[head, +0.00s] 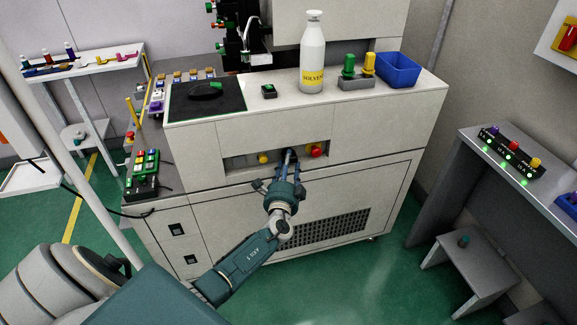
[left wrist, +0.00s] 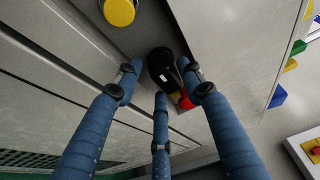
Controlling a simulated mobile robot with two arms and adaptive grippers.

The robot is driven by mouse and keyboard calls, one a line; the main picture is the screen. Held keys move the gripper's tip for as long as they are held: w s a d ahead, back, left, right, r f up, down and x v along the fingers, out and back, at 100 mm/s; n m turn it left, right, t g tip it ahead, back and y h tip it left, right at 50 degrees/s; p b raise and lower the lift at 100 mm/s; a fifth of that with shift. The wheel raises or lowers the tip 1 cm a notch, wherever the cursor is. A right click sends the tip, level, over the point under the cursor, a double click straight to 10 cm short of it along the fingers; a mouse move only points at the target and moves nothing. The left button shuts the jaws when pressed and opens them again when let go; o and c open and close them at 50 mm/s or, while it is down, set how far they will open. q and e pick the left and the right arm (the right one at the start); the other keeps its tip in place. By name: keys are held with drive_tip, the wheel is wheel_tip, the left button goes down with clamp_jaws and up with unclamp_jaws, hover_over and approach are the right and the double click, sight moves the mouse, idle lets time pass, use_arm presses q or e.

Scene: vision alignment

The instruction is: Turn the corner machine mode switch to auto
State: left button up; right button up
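The mode switch appears to be the black knob with a white mark (left wrist: 161,66) in the left wrist view. It sits in the recessed panel (head: 236,161) on the machine's front, between a yellow button (head: 264,158) and a red button (head: 316,150). My left gripper (head: 290,154) reaches into this recess. In the left wrist view its blue fingers (left wrist: 158,84) are spread around the black knob, apart from each other. Contact with the knob cannot be told. In the head view the gripper hides the knob. My right gripper is not in view.
A solvent bottle (head: 312,60), a blue bin (head: 398,70) and a small green button box (head: 269,91) stand on the machine top. A grey table (head: 480,170) with a lit button box (head: 511,153) is at right. Green floor is clear in front.

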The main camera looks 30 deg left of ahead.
use_arm(q)
drive_tip(key=shift+w, duration=0.1)
drive_tip(key=c, duration=0.9)
drive_tip(key=shift+r+m+p, duration=0.25)
drive_tip(key=shift+m+p, duration=0.25)
drive_tip(key=shift+p, duration=0.4)
drive_tip(key=shift+r+m+g+y+p, duration=0.15)
drive_tip(key=shift+m+g+y+p, duration=0.2)
drive_tip(key=shift+m+g+p, duration=1.3)
drive_tip(key=shift+r+m+g+y+p, duration=0.25)
drive_tip(key=shift+m+g+p, duration=0.5)
drive_tip(key=shift+m+p, duration=1.7)
drive_tip(key=shift+r+m+g+y+p, duration=0.1)
drive_tip(key=shift+m+g+y+p, duration=0.3)
drive_tip(key=shift+m+g+p, duration=1.2)
drive_tip(key=shift+m+t+p, duration=0.3)
drive_tip(key=shift+m, duration=0.3)
